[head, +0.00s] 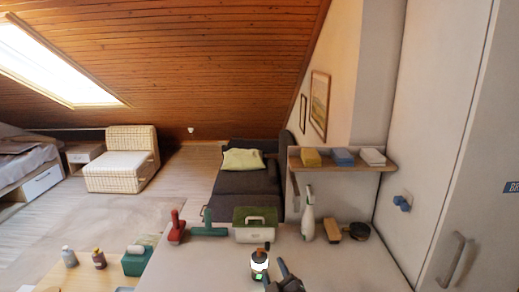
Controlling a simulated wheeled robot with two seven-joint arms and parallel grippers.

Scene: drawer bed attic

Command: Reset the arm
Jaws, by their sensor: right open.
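My right gripper (279,274) shows at the bottom middle of the head view, dark and open, over the near part of the pale tabletop (340,268). I see nothing held between its fingers. My left gripper is not in view.
A shelf (342,164) holds folded cloths. The table's right front is clear.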

